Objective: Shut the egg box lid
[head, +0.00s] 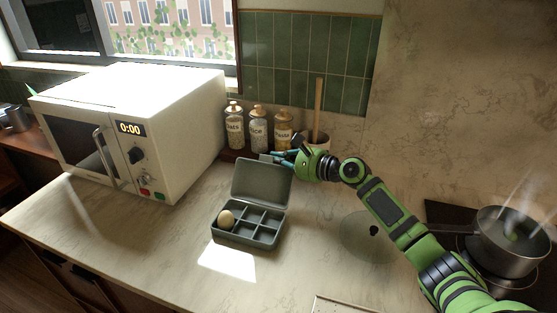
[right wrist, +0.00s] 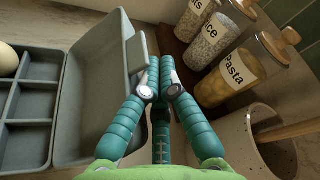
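The grey egg box (head: 246,238) stands on the counter with its lid (head: 262,182) open, tilted up at the back. One pale egg (head: 226,218) sits in a left compartment; the other visible compartments look empty. My right gripper (head: 277,155) is behind the lid's upper edge, by its small tab. In the right wrist view, the teal fingers (right wrist: 160,75) are drawn together with nothing visible between them. The lid (right wrist: 92,95) is just left of them, its tab (right wrist: 138,52) very close to the fingers; contact cannot be told. My left gripper is not in view.
Labelled jars (head: 258,130) and a utensil pot (head: 318,140) stand against the wall, close behind my right gripper. A white microwave (head: 170,120) is at the left. A steaming pan (head: 505,245) is on the hob at the right. The counter before the box is clear.

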